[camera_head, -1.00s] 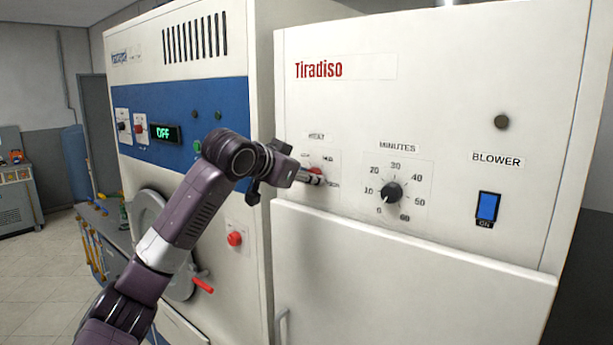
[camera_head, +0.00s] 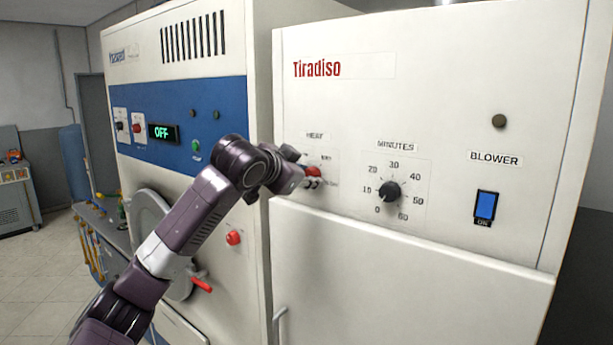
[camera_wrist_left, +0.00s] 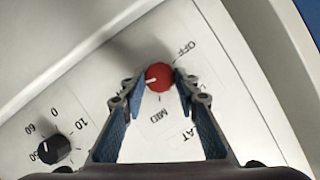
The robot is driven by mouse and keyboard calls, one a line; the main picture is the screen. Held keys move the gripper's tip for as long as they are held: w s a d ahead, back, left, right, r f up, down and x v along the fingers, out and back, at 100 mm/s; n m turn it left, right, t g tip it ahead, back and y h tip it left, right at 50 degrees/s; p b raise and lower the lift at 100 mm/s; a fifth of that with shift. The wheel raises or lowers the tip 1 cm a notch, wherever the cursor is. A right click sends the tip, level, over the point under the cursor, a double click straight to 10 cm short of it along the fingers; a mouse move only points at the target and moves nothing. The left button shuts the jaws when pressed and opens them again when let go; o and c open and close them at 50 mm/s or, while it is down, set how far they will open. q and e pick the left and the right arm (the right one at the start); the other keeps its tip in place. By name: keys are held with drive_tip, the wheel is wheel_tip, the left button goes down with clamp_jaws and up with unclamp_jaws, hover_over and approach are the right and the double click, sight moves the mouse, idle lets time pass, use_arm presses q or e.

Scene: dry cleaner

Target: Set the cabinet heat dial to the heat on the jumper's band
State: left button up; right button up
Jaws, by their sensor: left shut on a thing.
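The red heat dial (camera_head: 313,172) is on the white cabinet's panel, under the HEAT label (camera_head: 315,136). My left gripper (camera_head: 310,180) is at the dial. In the left wrist view its two blue-padded fingertips (camera_wrist_left: 157,82) are shut on the sides of the red knob (camera_wrist_left: 158,76). The knob's white mark points left in that view, towards one fingertip. OFF reads at upper right and MID just below the knob; the other heat labels are partly hidden by the fingers. The jumper and its band are not in view. My right gripper is not in view.
Right of the heat dial is a black MINUTES dial (camera_head: 389,192), also in the left wrist view (camera_wrist_left: 54,148). A blue BLOWER switch (camera_head: 486,205) is farther right. A cabinet door (camera_head: 400,265) juts out just below. A blue-panelled machine (camera_head: 200,115) stands left.

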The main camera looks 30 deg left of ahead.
use_arm(q)
drive_tip(key=o, duration=1.1)
drive_tip(key=shift+f, duration=0.1)
drive_tip(key=shift+o, duration=0.2)
drive_tip(key=v, duration=1.2)
drive_tip(key=shift+f, duration=0.1)
